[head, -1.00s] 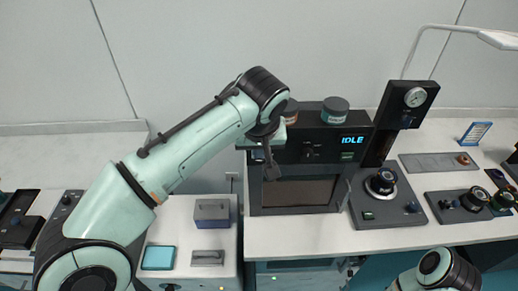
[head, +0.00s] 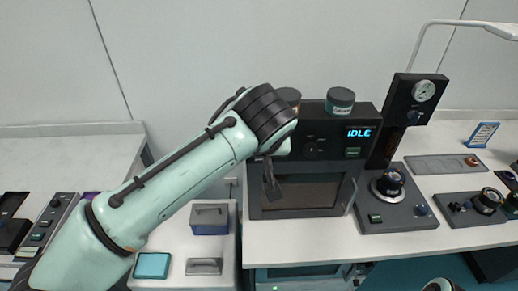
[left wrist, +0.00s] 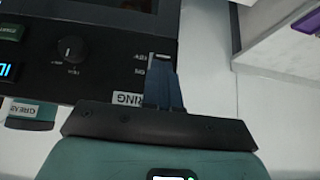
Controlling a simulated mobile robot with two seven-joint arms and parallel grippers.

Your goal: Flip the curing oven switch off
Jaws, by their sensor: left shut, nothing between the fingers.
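The curing oven (head: 335,117) is a dark box with a glass door, and its lit display (head: 359,132) reads IDLE. My left gripper (head: 272,187) hangs at the oven's upper left front in the head view. In the left wrist view its shut, empty fingers (left wrist: 163,85) lie over the edge of the oven's control panel (left wrist: 100,55), beside lettering that ends in "RING" and small ON-type labels. The switch itself is hidden behind the fingers or too small to make out. A round knob (left wrist: 71,48) sits on the panel apart from the fingers.
Two jars, one of them grey-green (head: 340,100), stand on the oven. To the right is a dark unit with a black knob (head: 390,182) and a gauge post (head: 410,105). A lower cabinet at left holds a small grey-blue box (head: 209,217) and a teal tray (head: 152,265).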

